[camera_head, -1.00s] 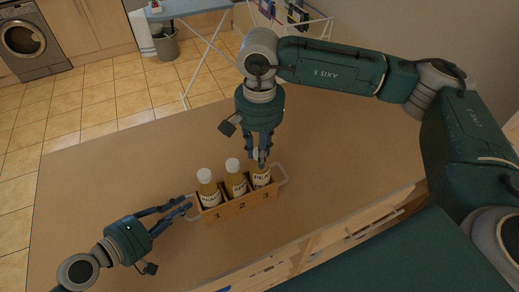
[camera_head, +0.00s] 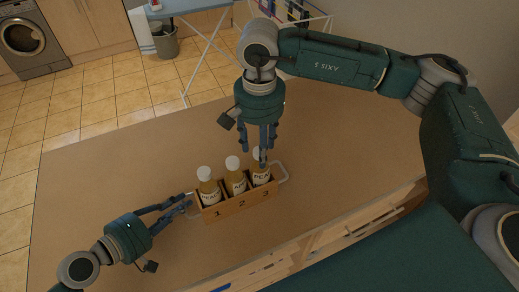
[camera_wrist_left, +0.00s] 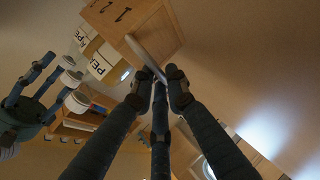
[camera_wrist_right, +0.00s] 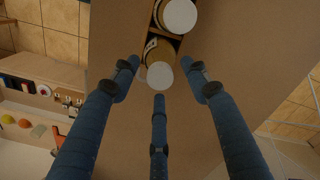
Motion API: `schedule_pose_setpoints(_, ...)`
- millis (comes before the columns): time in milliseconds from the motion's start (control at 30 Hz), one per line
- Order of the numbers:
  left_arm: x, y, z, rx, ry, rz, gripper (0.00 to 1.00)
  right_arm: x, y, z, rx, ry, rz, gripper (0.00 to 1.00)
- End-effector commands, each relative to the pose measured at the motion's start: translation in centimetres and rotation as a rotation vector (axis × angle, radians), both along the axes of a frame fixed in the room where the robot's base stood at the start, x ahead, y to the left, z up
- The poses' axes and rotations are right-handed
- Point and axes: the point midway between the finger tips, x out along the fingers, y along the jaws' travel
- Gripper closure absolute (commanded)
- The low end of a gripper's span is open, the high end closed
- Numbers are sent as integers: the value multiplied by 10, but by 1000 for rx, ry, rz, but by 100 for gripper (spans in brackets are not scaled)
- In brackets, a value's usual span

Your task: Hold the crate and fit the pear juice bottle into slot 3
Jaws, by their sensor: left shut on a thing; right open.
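The wooden crate (camera_head: 240,208) stands on the table with slots numbered 1, 2 and 3. A bottle stands in each slot: one in slot 1 (camera_head: 208,188), one in slot 2 (camera_head: 235,178), and the pear juice bottle (camera_head: 261,177) in slot 3, upright. My left gripper (camera_head: 187,204) is shut on the crate's left handle, which shows in the left wrist view (camera_wrist_left: 146,56). My right gripper (camera_head: 262,152) is open just above the slot 3 bottle. In the right wrist view that bottle's white cap (camera_wrist_right: 160,75) lies between the open fingers, apart from them.
The brown table top (camera_head: 120,180) is clear around the crate. A drying rack (camera_head: 290,25), an ironing board (camera_head: 188,8), a bin (camera_head: 163,42) and a washing machine (camera_head: 30,45) stand on the floor beyond.

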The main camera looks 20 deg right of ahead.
Motion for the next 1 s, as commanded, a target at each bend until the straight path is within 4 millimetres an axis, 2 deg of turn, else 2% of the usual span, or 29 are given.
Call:
schedule_pose_setpoints(300, -3, 0, -4, 3, 9, -5, 100, 2, 0, 69, 1, -5, 1, 54)
schedule_pose_setpoints(500, -3, 0, -4, 3, 9, -5, 100, 2, 0, 96, 0, -4, 1, 54)
schedule_pose_setpoints(667, -3, 0, -4, 3, 9, -5, 100, 1, 0, 104, 1, -2, 1, 54)
schedule_pose_setpoints(1000, -3, -1, -4, 3, 9, -5, 100, 1, 0, 104, 1, -2, 1, 54)
